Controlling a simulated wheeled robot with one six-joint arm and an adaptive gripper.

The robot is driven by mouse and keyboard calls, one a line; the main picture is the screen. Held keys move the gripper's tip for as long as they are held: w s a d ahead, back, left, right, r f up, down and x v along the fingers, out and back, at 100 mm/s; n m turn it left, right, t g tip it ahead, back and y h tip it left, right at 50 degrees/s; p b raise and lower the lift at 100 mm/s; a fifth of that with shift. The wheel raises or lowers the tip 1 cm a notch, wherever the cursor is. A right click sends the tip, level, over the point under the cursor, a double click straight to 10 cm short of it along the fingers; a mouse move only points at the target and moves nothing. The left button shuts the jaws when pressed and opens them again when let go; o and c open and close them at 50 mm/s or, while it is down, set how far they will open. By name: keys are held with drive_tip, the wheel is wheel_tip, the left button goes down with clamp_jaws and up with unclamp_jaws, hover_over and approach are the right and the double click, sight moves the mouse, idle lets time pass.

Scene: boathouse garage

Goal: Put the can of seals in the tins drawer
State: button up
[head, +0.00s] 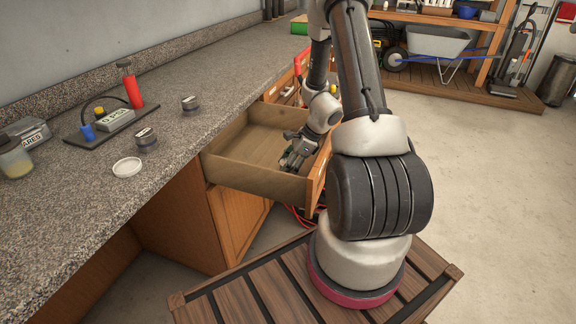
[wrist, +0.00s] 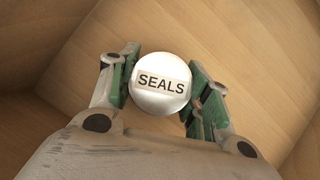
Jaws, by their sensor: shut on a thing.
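The can of seals (wrist: 160,103) shows in the wrist view as a round pale lid with a SEALS label, between the two green-padded fingers. My gripper (wrist: 162,90) is shut on it. Wooden drawer walls and floor surround it in that view. In the head view the open wooden drawer (head: 243,160) juts from under the counter, and my gripper (head: 290,160) points down into it near its right front side. The can is hidden there by the gripper. I cannot tell whether the can touches the drawer floor. No tins label shows on the drawer.
Another drawer (head: 280,88) is partly open behind. The floor at right is clear.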

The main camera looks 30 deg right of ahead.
drive_tip(key=shift+f, duration=0.2)
drive_tip(key=o, duration=1.2)
drive_tip(key=shift+r, duration=0.1)
wheel_tip(320, 180, up, 10)
drive_tip(key=shift+f, duration=0.1)
clamp_jaws()
idle(0.4)
